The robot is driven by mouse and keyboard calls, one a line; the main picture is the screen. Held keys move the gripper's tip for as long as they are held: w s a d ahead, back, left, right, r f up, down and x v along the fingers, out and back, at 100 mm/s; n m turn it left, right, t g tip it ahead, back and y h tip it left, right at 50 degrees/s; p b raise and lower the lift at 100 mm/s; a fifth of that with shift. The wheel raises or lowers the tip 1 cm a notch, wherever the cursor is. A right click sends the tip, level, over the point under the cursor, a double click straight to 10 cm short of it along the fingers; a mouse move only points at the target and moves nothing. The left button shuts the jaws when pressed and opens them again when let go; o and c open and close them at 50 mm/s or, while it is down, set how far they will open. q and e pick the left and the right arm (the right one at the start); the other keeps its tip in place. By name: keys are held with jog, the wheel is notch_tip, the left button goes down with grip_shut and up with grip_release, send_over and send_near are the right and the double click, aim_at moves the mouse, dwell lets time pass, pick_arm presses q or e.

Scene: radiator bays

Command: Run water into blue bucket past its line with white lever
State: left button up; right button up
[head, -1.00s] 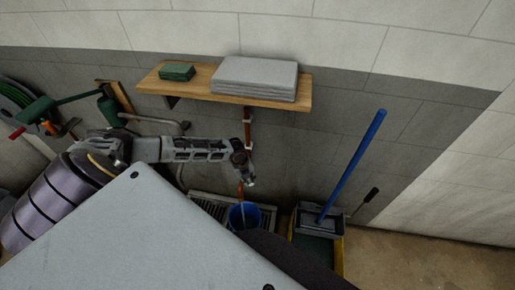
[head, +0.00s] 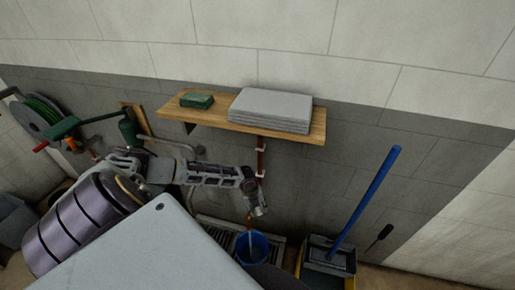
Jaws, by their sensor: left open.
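The blue bucket (head: 265,243) stands on the floor by the wall, below my left gripper; my own body hides its lower part. A pale streak shows inside it; I cannot tell whether it is water. A copper pipe (head: 261,159) with white clips runs down the wall above the bucket. My left gripper (head: 258,209) is open, in front of the lower pipe and just above the bucket. I cannot make out the white lever; the gripper may hide it. The bucket's line and water level are not readable. My right gripper is not in view.
A wooden shelf (head: 232,127) above holds grey folded cloths (head: 270,108) and a green block (head: 197,100). A blue-handled mop (head: 366,198) stands in a mop bucket (head: 327,261) at right. A green hose reel (head: 38,114) hangs at left. A floor grate (head: 213,226) lies near the bucket.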

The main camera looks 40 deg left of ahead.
pick_arm(q)
notch_tip(320, 180, up, 12)
jog(key=s+a, duration=0.1)
jog(key=s, duration=0.1)
jog(key=shift+a, duration=0.2)
dwell(0.8)
jog(key=shift+d+f, duration=0.1)
jog(key=shift+f, duration=0.05)
dwell(0.5)
